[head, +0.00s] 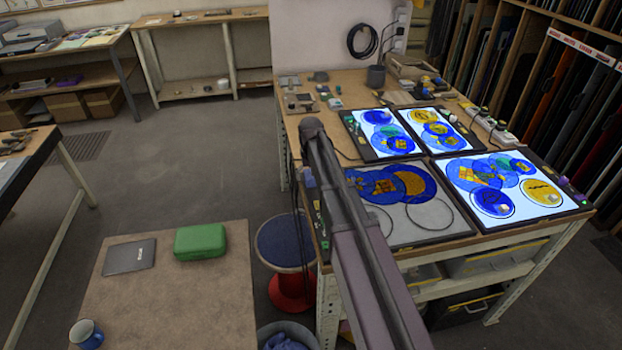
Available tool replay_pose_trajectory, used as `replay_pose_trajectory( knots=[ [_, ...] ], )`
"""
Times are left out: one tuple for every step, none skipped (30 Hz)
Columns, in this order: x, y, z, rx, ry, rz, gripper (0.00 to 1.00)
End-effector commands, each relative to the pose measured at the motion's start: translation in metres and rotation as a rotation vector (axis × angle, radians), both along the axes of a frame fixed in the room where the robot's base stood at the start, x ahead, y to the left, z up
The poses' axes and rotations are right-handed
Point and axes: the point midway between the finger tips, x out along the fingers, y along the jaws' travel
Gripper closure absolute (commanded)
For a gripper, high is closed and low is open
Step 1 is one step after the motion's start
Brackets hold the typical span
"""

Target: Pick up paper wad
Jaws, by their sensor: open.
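I cannot pick out a paper wad with certainty. Small pale lumps lie on the painted glass discs of the lit panels, one on the yellow disc (541,192) at the right; they are too small to identify. The lit panels (556,205) rest on the wooden workbench (296,128). My arm rises from the bottom of the head view across the front of the bench and hides part of it. My gripper cannot be made out.
An unlit panel (425,222) lies on the bench's near left. A low table (190,290) holds a green case (200,242), a dark flat device (129,257) and a blue mug (86,333). A blue-topped stool (284,240) and a bin (287,330) stand between. Floor at left is open.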

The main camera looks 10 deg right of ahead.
Motion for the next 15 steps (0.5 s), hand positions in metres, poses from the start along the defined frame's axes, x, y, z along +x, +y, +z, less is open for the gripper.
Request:
replay_pose_trajectory(
  knots=[
    [0.0000, 0.0001, 0.0000, 0.000, 0.000, 0.000, 0.00],
    [0.0000, 0.0001, 0.0000, 0.000, 0.000, 0.000, 0.00],
    [0.0000, 0.0001, 0.0000, 0.000, 0.000, 0.000, 0.03],
    [0.0000, 0.0001, 0.0000, 0.000, 0.000, 0.000, 0.12],
    [0.0000, 0.0001, 0.0000, 0.000, 0.000, 0.000, 0.21],
    [0.0000, 0.0001, 0.0000, 0.000, 0.000, 0.000, 0.33],
    [0.0000, 0.0002, 0.0000, 0.000, 0.000, 0.000, 0.42],
    [0.0000, 0.0002, 0.0000, 0.000, 0.000, 0.000, 0.50],
    [0.0000, 0.0002, 0.0000, 0.000, 0.000, 0.000, 0.58],
    [0.0000, 0.0002, 0.0000, 0.000, 0.000, 0.000, 0.60],
    [0.0000, 0.0002, 0.0000, 0.000, 0.000, 0.000, 0.60],
    [0.0000, 0.0003, -0.0001, 0.000, 0.000, 0.000, 0.60],
    [0.0000, 0.0003, -0.0001, 0.000, 0.000, 0.000, 0.60],
    [0.0000, 0.0003, -0.0001, 0.000, 0.000, 0.000, 0.65],
    [0.0000, 0.0003, -0.0001, 0.000, 0.000, 0.000, 0.65]
  ],
)
